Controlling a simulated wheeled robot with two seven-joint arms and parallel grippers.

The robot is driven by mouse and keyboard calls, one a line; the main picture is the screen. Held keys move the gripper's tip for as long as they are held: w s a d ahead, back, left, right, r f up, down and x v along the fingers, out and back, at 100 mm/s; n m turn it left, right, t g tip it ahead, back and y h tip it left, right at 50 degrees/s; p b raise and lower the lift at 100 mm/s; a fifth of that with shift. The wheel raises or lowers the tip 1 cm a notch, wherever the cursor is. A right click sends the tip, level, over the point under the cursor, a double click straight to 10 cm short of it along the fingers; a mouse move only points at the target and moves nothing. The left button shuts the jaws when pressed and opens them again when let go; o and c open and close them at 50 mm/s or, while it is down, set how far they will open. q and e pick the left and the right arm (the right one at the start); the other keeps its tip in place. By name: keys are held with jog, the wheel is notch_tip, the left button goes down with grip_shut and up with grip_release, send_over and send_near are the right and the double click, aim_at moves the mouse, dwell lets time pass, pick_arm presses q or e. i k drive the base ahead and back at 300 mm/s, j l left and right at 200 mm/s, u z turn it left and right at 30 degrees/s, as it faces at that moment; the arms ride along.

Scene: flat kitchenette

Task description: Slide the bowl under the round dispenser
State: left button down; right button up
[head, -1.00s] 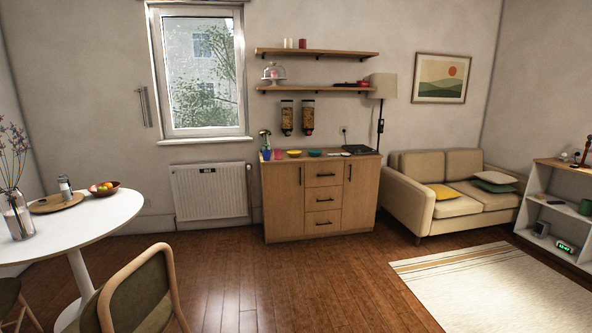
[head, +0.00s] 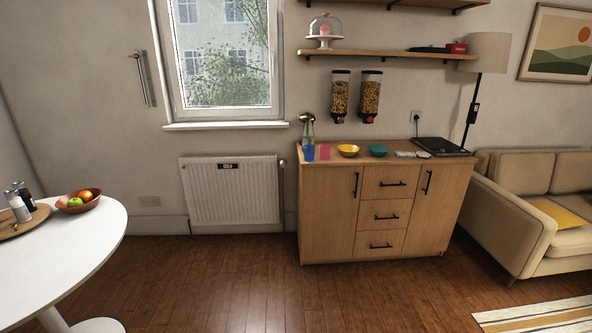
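I cannot tell from here which one is the round one. Neither of my grippers is in view.
A white round table (head: 70,240) is at left, a sofa (head: 520,215) at right. The wooden floor between is clear.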

aim_at(348, 150)
jog(key=i+j+z, duration=0.15)
jog(key=i+z, duration=0.25)
jog(key=i, duration=0.2)
jog(key=i+j+z, duration=0.35)
jog(key=i, duration=0.25)
jog(key=i+j+z, duration=0.4)
jog(key=i+j, duration=0.05)
jog(key=i, duration=0.15)
